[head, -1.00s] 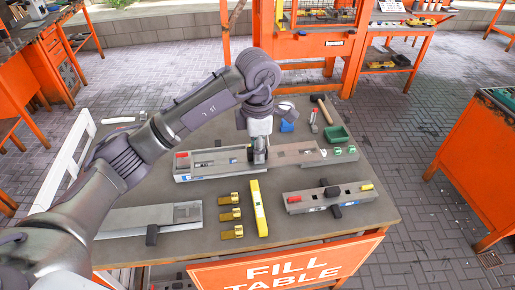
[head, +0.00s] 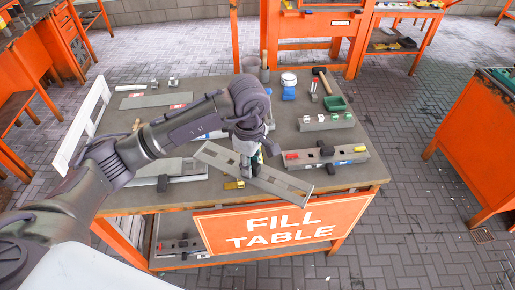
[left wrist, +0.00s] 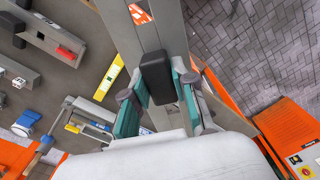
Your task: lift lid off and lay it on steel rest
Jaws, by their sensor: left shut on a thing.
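The lid (head: 285,184), a long grey bar with rectangular slots, is held in the air slantwise near the table's front edge. My left gripper (head: 246,163) is above its middle. In the left wrist view the gripper's teal fingers (left wrist: 158,88) are shut on the black knob (left wrist: 157,74) of the lid (left wrist: 119,18). A flat grey piece with a black block (head: 180,168) lies at the left front of the table; I cannot tell whether it is the steel rest. My arm partly hides the mould behind it. My right gripper is not in view.
A mould with red and yellow ends (head: 300,163) lies at the right front. A green bin (head: 335,103), white-lidded jar (head: 289,79) and mallet (head: 323,83) stand behind. A brass piece (head: 234,185) is beside the lid. A white rack (head: 82,125) edges the left side.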

